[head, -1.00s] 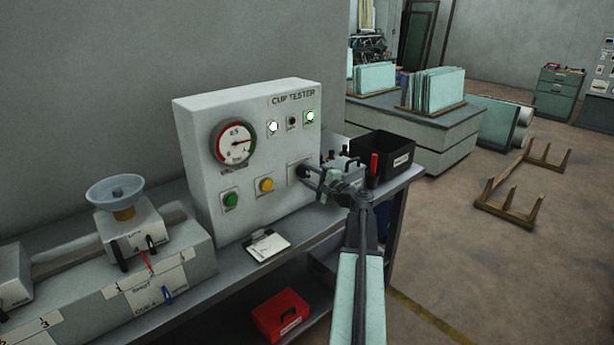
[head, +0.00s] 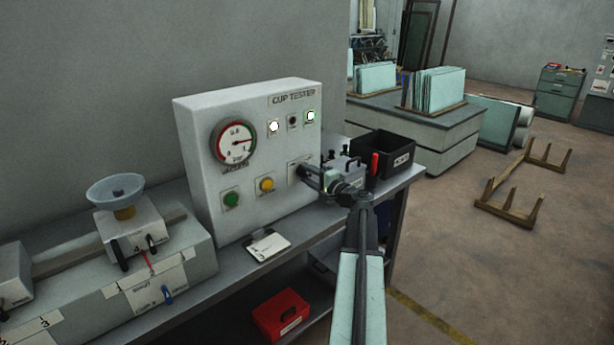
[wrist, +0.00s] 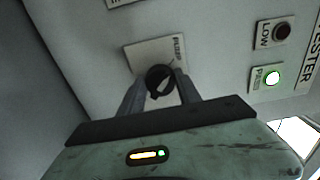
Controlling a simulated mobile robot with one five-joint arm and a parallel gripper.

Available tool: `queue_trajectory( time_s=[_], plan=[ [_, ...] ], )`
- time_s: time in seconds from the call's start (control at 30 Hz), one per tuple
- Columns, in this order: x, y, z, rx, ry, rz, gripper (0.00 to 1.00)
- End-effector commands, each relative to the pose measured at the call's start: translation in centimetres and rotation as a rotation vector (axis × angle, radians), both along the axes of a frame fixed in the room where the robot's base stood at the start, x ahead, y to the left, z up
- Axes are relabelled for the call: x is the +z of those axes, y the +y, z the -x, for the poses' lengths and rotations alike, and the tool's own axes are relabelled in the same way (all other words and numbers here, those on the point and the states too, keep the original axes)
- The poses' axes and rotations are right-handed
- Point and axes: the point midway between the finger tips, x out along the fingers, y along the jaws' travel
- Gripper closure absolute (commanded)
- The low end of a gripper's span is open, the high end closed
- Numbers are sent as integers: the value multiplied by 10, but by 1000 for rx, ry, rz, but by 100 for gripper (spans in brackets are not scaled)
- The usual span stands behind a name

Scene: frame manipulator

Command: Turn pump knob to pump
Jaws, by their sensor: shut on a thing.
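The pump knob (wrist: 160,80) is a round black knob with a pale pointer mark, on a light label plate (wrist: 143,57) marked "PUMP" in the wrist view. My gripper (wrist: 160,88) is shut on the knob, with one finger on each side of it. In the head view my gripper (head: 312,177) reaches the lower right of the white cup tester panel (head: 195,150), and its jaws and arm hide most of the knob there. A round gauge (head: 234,141) sits at the panel's upper left.
Green (head: 231,199) and yellow (head: 266,184) buttons sit left of the knob. A lit green lamp (head: 310,116) is above it. A black bin (head: 385,155) and a small grey device stand close on the right. A notepad (head: 267,245) lies in front.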

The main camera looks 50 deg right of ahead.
Motion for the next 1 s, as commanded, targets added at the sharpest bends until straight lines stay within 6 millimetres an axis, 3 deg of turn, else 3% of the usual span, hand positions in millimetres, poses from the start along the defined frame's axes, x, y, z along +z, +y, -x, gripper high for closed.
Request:
queue_trajectory(
  time_s=[0.1,0.13,0.2,0.53,0.83,1.0],
  plan=[
    [0,0,-1,1,-1,1,100],
    [0,0,-1,1,-1,0,52],
    [0,0,-1,1,-1,0,38],
    [0,0,4,-1,0,0,38],
    [0,5,59,-3,0,0,38],
    [0,6,76,-1,0,0,38]
  ],
)
